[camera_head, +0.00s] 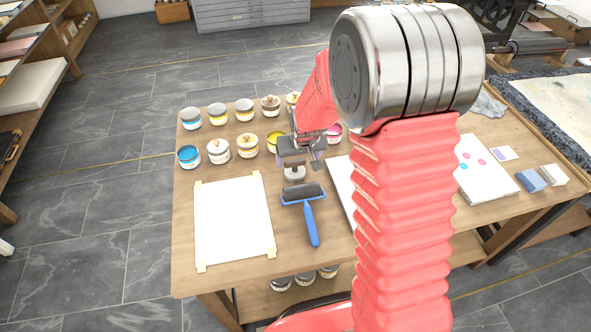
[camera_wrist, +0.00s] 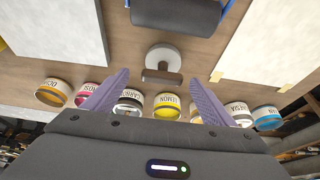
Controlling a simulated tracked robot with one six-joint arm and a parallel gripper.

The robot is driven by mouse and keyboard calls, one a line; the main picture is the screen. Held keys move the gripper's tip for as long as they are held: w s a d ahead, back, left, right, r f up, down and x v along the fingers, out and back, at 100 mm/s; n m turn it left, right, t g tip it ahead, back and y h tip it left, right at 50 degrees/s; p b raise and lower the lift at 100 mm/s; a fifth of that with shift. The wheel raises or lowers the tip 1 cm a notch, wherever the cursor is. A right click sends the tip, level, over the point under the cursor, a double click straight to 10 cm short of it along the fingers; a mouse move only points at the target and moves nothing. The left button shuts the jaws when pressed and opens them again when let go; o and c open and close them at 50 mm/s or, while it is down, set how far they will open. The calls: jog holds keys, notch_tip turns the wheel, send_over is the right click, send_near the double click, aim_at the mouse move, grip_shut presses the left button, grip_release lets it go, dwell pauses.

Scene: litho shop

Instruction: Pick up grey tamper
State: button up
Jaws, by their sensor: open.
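The grey tamper (camera_wrist: 165,57) shows in the wrist view as a pale round disc with a dark bar-like handle towards me. It stands on the wooden table. In the head view the tamper (camera_head: 294,174) is partly hidden below my gripper (camera_head: 301,161). My gripper is open and empty, pointing down over the table. In the wrist view the purple fingers of my gripper (camera_wrist: 158,76) are spread wide, with the tamper's handle appearing between their tips. I cannot tell the exact height gap; no contact shows.
A blue-handled roller (camera_head: 310,215) lies just in front of the tamper. A taped white sheet (camera_head: 234,220) is at left. Several ink tins, including a yellow one (camera_wrist: 168,105), stand close behind. A pale slab (camera_wrist: 42,30) lies on the other side.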

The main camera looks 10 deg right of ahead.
aim_at(295, 163)
jog(key=shift+a+x, duration=0.2)
jog(key=shift+x, duration=2.25)
jog(key=shift+c, duration=0.7)
jog(key=c, duration=1.2)
